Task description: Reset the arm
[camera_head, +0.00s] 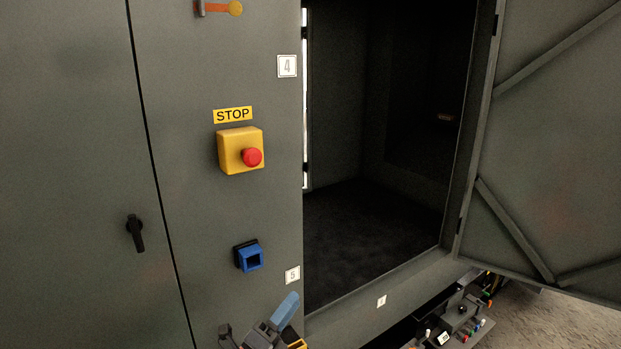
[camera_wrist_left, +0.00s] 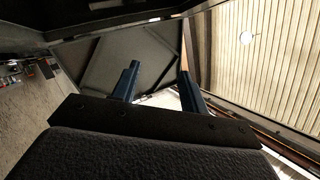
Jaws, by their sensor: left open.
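My left gripper (camera_head: 284,312) is at the bottom edge of the head view, in front of the grey cabinet (camera_head: 80,150), below a blue square socket (camera_head: 250,257). Only its upper part shows there, with one blue finger clear. In the left wrist view, the two blue fingers of the left gripper (camera_wrist_left: 158,72) stand apart with nothing between them. I cannot see my right gripper.
A yellow box with a red stop button (camera_head: 251,157) juts from the cabinet front. A black handle (camera_head: 135,233) is on the left panel. The dark compartment stands open, its braced door (camera_head: 560,150) swung right. Small equipment with coloured parts (camera_head: 462,318) is at the lower right.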

